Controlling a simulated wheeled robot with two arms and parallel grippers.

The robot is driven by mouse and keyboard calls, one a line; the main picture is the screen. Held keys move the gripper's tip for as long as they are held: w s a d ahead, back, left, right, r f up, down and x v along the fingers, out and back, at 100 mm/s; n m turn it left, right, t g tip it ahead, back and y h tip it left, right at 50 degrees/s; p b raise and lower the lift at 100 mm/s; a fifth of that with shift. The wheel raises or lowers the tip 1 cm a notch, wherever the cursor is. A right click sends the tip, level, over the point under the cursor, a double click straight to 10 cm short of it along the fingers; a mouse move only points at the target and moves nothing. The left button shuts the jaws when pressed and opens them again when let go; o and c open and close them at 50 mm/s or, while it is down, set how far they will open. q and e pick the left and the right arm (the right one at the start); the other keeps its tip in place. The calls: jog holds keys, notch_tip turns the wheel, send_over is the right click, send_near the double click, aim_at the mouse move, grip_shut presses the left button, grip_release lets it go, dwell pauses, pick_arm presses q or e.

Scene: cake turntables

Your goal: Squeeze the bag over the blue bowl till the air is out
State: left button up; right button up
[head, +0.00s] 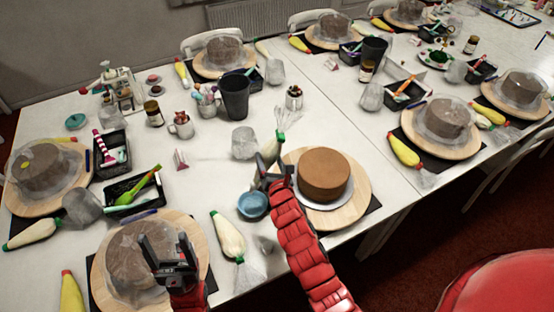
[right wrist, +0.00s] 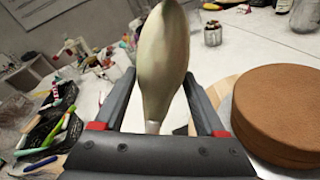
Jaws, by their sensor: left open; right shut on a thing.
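A filled piping bag (head: 271,150) with a clear, flared end is upright over the table. My right gripper (head: 270,180) is shut on it; in the right wrist view the pale bag (right wrist: 163,60) stands between the two fingers, its narrow tip low. The small blue bowl (head: 253,206) sits on the table just below and left of my right gripper. The bag's tip is hidden in the head view, so I cannot tell whether it is exactly over the bowl. My left gripper (head: 165,255) is open and empty, in front of a plastic-covered cake (head: 135,245).
A brown cake (head: 325,172) on a wooden turntable (head: 357,205) stands right of the bowl. Another piping bag (head: 228,235) lies left of it. A dark cup (head: 235,96), a mug (head: 181,125) and a black tray (head: 130,205) stand around.

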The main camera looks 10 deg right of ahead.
jog(key=shift+s+f+b, duration=0.2)
jog(key=shift+f+b, duration=0.6)
jog(key=shift+f, duration=0.2)
jog(key=shift+w+f+b, duration=0.1)
jog(key=shift+f+b, duration=0.55)
jog(key=shift+f, duration=0.6)
jog(key=o, duration=0.4)
jog(key=c, duration=0.9)
jog(key=shift+c, duration=0.3)
dwell(1.2)
